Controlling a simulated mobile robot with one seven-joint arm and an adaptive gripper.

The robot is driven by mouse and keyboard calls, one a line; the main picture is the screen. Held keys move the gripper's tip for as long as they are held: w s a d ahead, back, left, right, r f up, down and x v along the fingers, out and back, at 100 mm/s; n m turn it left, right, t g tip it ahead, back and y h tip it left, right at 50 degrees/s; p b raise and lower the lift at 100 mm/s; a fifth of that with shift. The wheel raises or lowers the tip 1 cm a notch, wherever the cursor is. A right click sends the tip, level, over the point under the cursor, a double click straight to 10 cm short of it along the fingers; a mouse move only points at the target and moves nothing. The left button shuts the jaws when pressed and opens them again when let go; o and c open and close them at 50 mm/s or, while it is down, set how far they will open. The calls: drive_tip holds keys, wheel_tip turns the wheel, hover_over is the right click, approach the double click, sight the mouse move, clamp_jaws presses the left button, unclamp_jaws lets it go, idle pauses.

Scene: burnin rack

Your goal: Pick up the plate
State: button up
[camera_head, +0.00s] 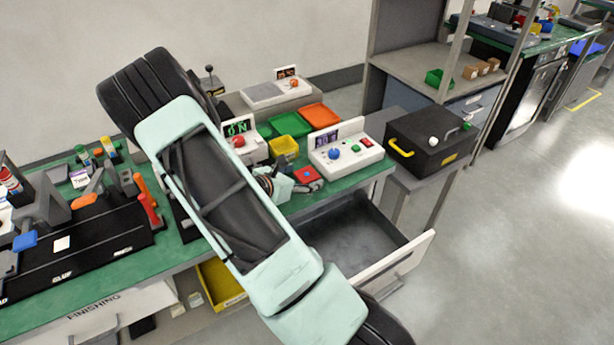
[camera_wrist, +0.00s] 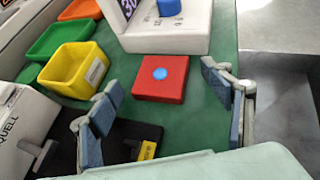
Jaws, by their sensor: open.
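The plate appears to be a flat red square piece with a blue round spot on top. In the wrist view the red plate (camera_wrist: 161,80) lies flat on the green bench top, ahead of and between my fingers. In the head view the red plate (camera_head: 306,174) sits near the bench's front edge, partly hidden by my gripper. My gripper (camera_wrist: 160,78) is open, with one finger to the left and one to the right of the plate. Nothing is held between the fingers. I cannot tell the exact height of the fingertips above the bench.
A white control box (camera_head: 345,155) stands just behind the plate. A yellow bin (camera_wrist: 75,68) is to its left, with green (camera_head: 290,124) and orange (camera_head: 320,115) trays behind. A black block (camera_wrist: 125,140) lies near the left finger. An open drawer (camera_head: 418,250) juts out below.

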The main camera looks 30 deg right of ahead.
drive_tip(key=shift+d, duration=0.1)
drive_tip(key=shift+c, duration=0.3)
drive_tip(key=c, duration=1.4)
drive_tip(key=shift+o, duration=0.2)
drive_tip(key=shift+r, duration=0.1)
